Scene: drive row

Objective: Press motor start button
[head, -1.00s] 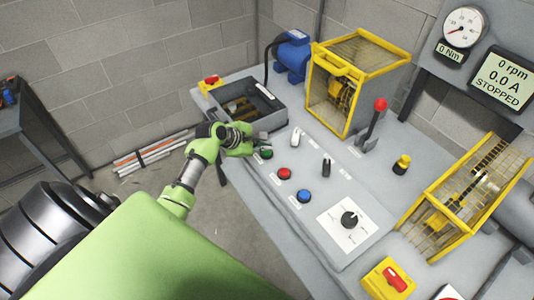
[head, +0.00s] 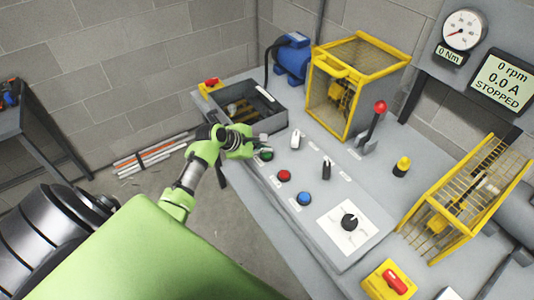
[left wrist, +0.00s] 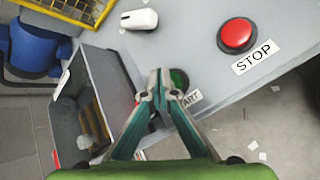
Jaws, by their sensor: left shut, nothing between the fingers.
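The green start button (head: 266,154) sits on the sloped grey control panel, left of the red stop button (head: 284,175). In the left wrist view the green button (left wrist: 180,78) is partly hidden behind the fingers, and its label is partly covered too. My left gripper (head: 262,140) is shut and empty, with its fingertips close over the green button. I cannot tell whether they touch it. In the left wrist view the closed fingertips (left wrist: 161,79) overlap the button's left side. The display (head: 504,82) reads 0 rpm, 0.0 A, STOPPED. My right gripper is out of view.
A blue button (head: 304,198), a black rotary knob (head: 349,221) and a white switch (head: 296,140) share the panel. An open grey box (head: 240,108) stands beside my left gripper. A yellow cage (head: 358,80) and red-knobbed lever (head: 374,122) stand behind.

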